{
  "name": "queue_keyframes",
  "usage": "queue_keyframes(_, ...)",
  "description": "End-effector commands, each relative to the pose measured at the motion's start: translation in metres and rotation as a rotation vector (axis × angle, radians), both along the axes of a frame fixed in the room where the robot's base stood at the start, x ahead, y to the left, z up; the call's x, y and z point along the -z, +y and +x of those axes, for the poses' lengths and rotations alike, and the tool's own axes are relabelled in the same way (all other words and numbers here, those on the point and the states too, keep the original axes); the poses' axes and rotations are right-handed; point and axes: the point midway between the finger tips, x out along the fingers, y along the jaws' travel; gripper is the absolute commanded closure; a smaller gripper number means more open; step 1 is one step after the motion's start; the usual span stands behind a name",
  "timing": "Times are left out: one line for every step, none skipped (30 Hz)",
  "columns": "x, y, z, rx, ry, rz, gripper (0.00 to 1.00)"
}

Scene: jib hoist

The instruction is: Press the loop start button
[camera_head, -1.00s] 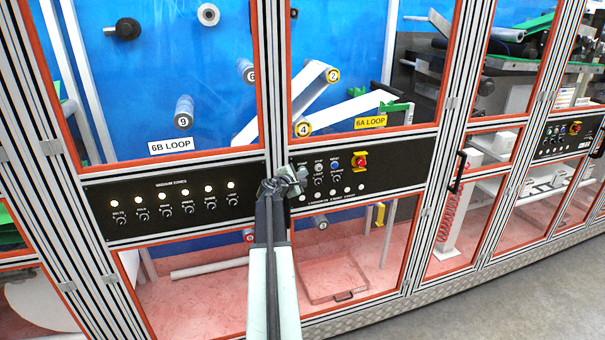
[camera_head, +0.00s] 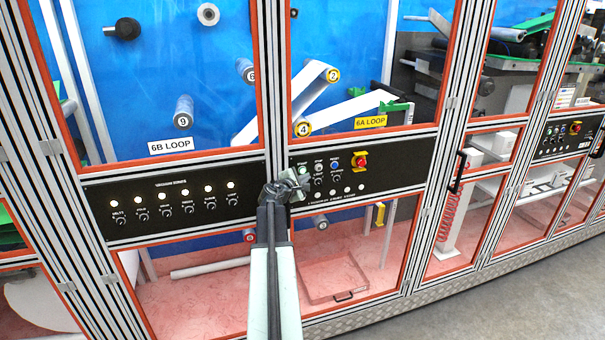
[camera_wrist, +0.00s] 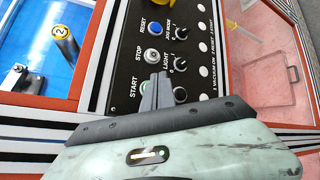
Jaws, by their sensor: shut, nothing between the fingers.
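The green START button (camera_wrist: 144,87) sits on a black control panel (camera_head: 400,178) below the 6A LOOP label. In the wrist view it is partly covered by my gripper (camera_wrist: 160,80), whose fingers are shut and empty. The fingertips are at the button's right edge; I cannot tell whether they touch it. In the head view the green button (camera_head: 303,170) shows just above my gripper (camera_head: 304,180). The pale STOP button (camera_wrist: 152,55) and blue RESET button (camera_wrist: 154,28) line up beyond START in the wrist view.
LIGHT knob (camera_wrist: 180,65) and another black knob (camera_wrist: 180,94) stand close beside the fingers. A red emergency stop on yellow (camera_head: 360,160) is farther right on the panel. A metal frame post (camera_head: 276,90) stands left of the panel. Clear floor (camera_head: 500,300) lies at lower right.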

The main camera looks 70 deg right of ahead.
Motion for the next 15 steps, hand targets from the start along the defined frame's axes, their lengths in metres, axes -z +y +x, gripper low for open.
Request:
queue_keyframes(0.0,0.006,-0.005,0.0,0.0,0.0,1.0)
queue_keyframes(0.0,0.009,-0.007,0.0,0.0,0.0,1.0)
queue_keyframes(0.0,0.012,-0.009,0.0,0.0,0.0,1.0)
queue_keyframes(0.0,0.014,-0.011,0.0,0.0,0.0,1.0)
queue_keyframes(0.0,0.016,-0.013,0.0,0.0,0.0,1.0)
queue_keyframes(0.0,0.019,-0.016,0.0,0.0,0.0,1.0)
queue_keyframes(0.0,0.022,-0.018,0.0,0.0,0.0,1.0)
queue_keyframes(0.0,0.024,-0.02,0.0,0.0,0.0,1.0)
queue_keyframes(0.0,0.027,-0.022,0.0,0.0,0.0,1.0)
queue_keyframes(0.0,0.029,-0.023,0.0,0.0,0.0,1.0)
queue_keyframes(0.0,0.03,-0.024,0.0,0.0,0.0,1.0)
queue_keyframes(0.0,0.031,-0.025,0.0,0.0,0.0,1.0)
queue_keyframes(0.0,0.031,-0.025,0.0,0.0,0.0,1.0)
queue_keyframes(0.0,0.03,-0.025,0.0,0.0,0.0,1.0)
queue_keyframes(0.0,0.03,-0.024,0.0,0.0,0.0,1.0)
